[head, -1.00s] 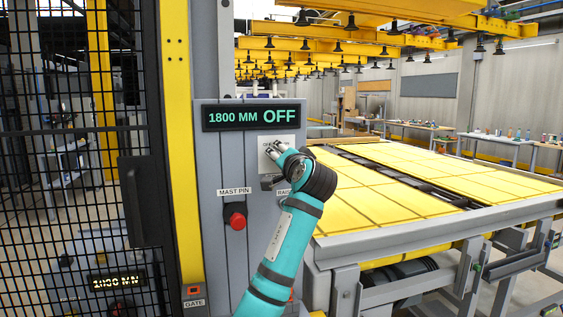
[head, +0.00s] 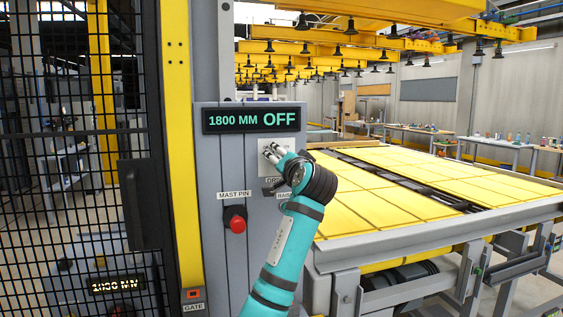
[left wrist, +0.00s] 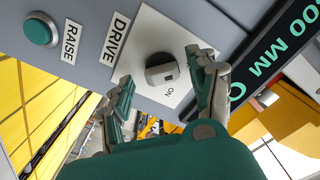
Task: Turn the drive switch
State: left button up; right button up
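The drive switch is a grey and dark rotary knob (left wrist: 162,72) on a white plate (left wrist: 190,40), with a DRIVE label beside it in the left wrist view. The mark ON is printed by the knob. In the head view the plate (head: 288,145) is partly covered by my left gripper (head: 270,152). In the left wrist view my left gripper (left wrist: 165,95) has its fingers apart, with the knob showing between them; contact is not visible. The display (head: 252,119) reads 1800 MM OFF. My right gripper is not in view.
A red MAST PIN knob (head: 237,224) sits lower on the panel. A green RAISE button (left wrist: 40,30) is beside the DRIVE label. A mesh gate (head: 80,130) stands left, and a yellow-topped table (head: 390,185) stands right.

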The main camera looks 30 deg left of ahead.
pick_arm(q)
jog(key=shift+r, duration=0.1)
jog(key=v, duration=1.2)
jog(key=shift+w, duration=0.1)
